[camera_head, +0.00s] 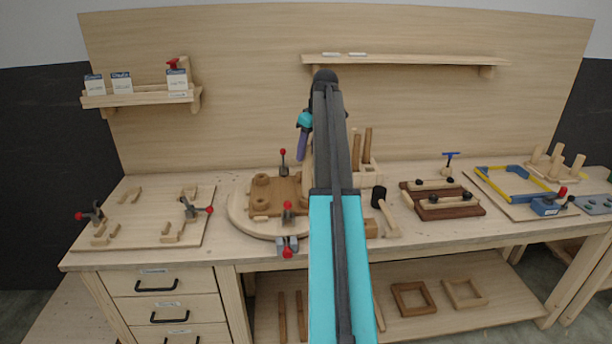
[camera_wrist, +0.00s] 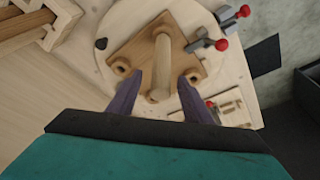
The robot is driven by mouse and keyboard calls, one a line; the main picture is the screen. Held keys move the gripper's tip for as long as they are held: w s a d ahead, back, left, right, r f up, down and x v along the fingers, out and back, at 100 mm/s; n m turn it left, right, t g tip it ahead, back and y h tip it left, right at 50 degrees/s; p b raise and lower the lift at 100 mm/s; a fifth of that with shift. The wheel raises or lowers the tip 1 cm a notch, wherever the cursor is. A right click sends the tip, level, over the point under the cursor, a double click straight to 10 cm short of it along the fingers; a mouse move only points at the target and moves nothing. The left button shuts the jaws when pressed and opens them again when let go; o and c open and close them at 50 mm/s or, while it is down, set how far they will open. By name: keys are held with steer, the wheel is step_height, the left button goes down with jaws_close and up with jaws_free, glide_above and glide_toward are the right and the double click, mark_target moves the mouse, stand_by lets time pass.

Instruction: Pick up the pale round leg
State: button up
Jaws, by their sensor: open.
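A pale round leg (camera_wrist: 161,66) shows in the wrist view over a brown board with round sockets (camera_wrist: 135,48). It seems to stand up from the board, with its near end toward my camera. My gripper (camera_wrist: 160,82) is open, with one purple finger on each side of the leg. I cannot tell whether either finger touches it. In the head view, a pale upright piece (camera_head: 306,162), likely the same leg, shows below my gripper (camera_head: 302,145), partly hidden by my arm. The brown board (camera_head: 262,207) lies on a round pale top.
Red-knobbed clamps (camera_head: 288,212) stand around the round top (camera_head: 240,210). A wooden holder with brown legs (camera_head: 367,147) is behind my arm. A mallet (camera_head: 388,212) and dark frame (camera_head: 440,212) lie to the right. A shelf (camera_head: 410,60) hangs above the bench.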

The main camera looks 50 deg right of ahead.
mark_target(305, 161)
steer(key=shift+f, duration=0.1)
steer(key=shift+p+x, duration=1.05)
steer(key=shift+x, duration=0.15)
steer(key=shift+p+x, duration=0.3)
steer(key=shift+x, duration=0.95)
jaws_close()
